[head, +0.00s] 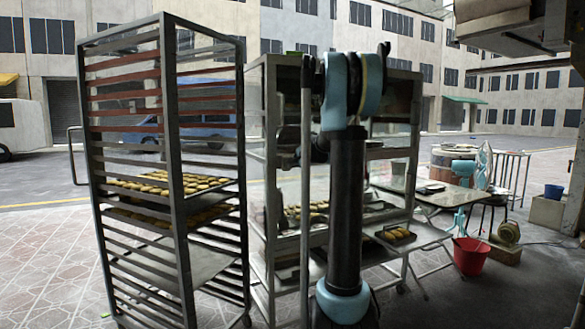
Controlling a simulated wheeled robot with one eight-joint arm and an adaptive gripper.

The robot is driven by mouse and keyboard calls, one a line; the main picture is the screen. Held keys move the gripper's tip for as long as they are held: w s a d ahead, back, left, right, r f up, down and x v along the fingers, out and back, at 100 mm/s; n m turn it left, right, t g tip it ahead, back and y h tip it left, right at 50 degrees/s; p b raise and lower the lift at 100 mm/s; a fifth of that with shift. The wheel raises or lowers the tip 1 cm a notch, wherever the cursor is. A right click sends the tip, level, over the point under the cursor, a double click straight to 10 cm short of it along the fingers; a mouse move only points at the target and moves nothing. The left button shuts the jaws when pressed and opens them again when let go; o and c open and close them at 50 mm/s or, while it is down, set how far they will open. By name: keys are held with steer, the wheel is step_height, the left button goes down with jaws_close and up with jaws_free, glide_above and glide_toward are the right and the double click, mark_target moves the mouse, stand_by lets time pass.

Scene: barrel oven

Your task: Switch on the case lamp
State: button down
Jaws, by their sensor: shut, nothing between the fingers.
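The glass-sided display case (257,160) stands in the middle, with a pale metal frame and several shelves. Baked goods (307,209) lie on one of its lower shelves. My upright black and blue arm stands in front of the case and covers much of its middle. I cannot make out the lamp or a switch on the case, nor whether a light is on.
A tall metal tray rack (167,133) with trays of buns stands close on the left of the case. On the right are a folding table (450,196), a red bucket (471,256) and a blue fan (483,165).

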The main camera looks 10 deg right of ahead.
steer(key=v, duration=1.2)
steer(key=shift+s+f, duration=0.25)
steer(key=shift+f, duration=0.05)
steer(key=shift+d, duration=0.15)
steer(key=shift+s+d+f, duration=0.2)
steer(key=shift+s+f, duration=0.1)
steer(key=shift+f, duration=0.3)
steer(key=shift+w, duration=0.1)
steer(key=r+x, duration=0.1)
steer(key=x, duration=1.2)
steer(key=shift+w+a, duration=0.2)
steer(key=shift+w, duration=0.3)
